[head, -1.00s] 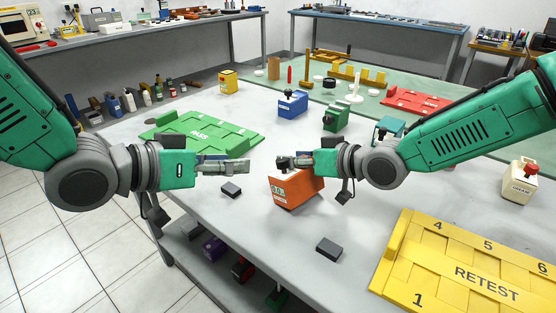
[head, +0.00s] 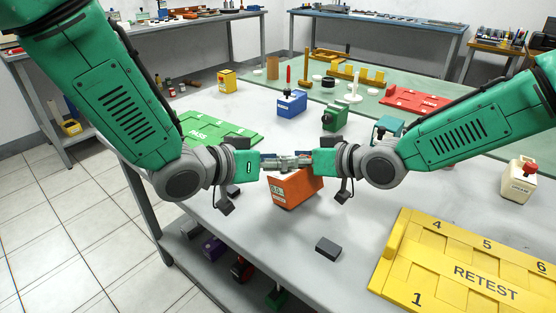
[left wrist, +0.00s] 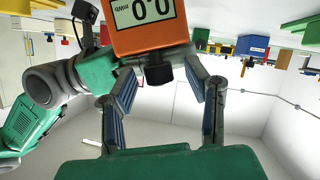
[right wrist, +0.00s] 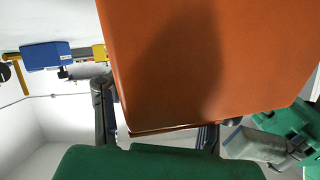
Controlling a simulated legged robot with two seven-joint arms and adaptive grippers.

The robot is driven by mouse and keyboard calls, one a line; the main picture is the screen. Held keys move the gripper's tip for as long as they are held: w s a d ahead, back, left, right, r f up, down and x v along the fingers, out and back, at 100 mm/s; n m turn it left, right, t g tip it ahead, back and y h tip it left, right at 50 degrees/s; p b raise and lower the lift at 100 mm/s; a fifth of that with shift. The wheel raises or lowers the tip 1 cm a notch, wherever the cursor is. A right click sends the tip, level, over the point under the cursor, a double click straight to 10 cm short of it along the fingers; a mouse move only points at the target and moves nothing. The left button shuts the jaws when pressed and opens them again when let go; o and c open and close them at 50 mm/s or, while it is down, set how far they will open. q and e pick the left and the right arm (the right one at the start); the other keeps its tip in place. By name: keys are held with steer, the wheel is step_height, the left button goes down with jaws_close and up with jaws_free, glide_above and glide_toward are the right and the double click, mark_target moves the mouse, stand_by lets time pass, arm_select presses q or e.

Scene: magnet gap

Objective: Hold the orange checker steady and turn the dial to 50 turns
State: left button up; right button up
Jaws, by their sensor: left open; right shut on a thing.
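The orange checker (head: 295,188) stands on the grey table, in the middle of the head view. In the left wrist view its body (left wrist: 150,40) carries a display that seems to read 0.0, cut off at the top. Its black dial (left wrist: 158,74) lies between the two fingers of my left gripper (head: 288,161), which is open with a gap on each side. My right gripper (head: 312,163) is shut on the checker from the right. In the right wrist view the orange body (right wrist: 200,60) fills most of the picture and hides the fingertips.
A dark block (head: 328,248) lies in front of the checker. The yellow RETEST tray (head: 390,280) is at front right, the green PASS tray (head: 215,130) at back left. A blue box (head: 291,103) and green box (head: 335,117) stand behind. A white bottle (head: 519,180) stands right.

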arm_select(q)
jaws_close()
steer(key=shift+m+g+h, duration=0.5)
steer(key=shift+m+h, duration=0.2)
